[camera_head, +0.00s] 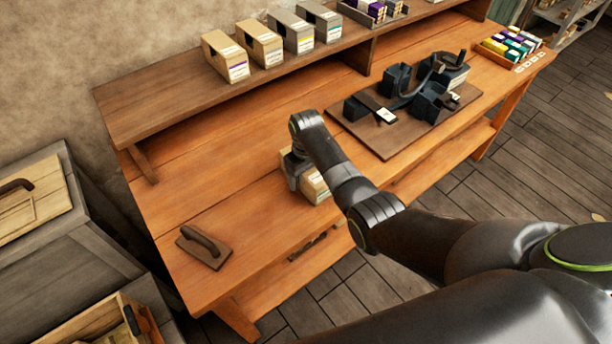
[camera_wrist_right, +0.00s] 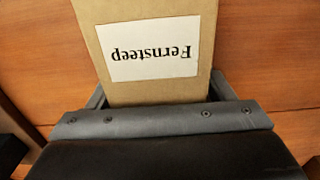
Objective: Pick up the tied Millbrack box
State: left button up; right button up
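A tan cardboard box (camera_head: 314,186) stands on the front part of the wooden bench. My right gripper (camera_head: 292,167) is down at it, partly hiding it. In the right wrist view the box (camera_wrist_right: 150,88) carries a white label that reads "Fernsteep", upside down in the picture. One finger of the right gripper (camera_wrist_right: 158,98) lies along each side of the box, seemingly against it. The box appears to rest on the bench. I see no tie on its visible face, and no readable "Millbrack" label. My left gripper is not in view.
Several tan and grey boxes (camera_head: 262,45) stand on the raised shelf (camera_head: 180,95). A dark press (camera_head: 410,88) on a brown board (camera_head: 365,135) is right of my gripper. A handled block (camera_head: 203,247) lies front left. A tray of coloured items (camera_head: 508,47) is far right.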

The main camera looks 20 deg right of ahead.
jog(key=c, duration=0.8)
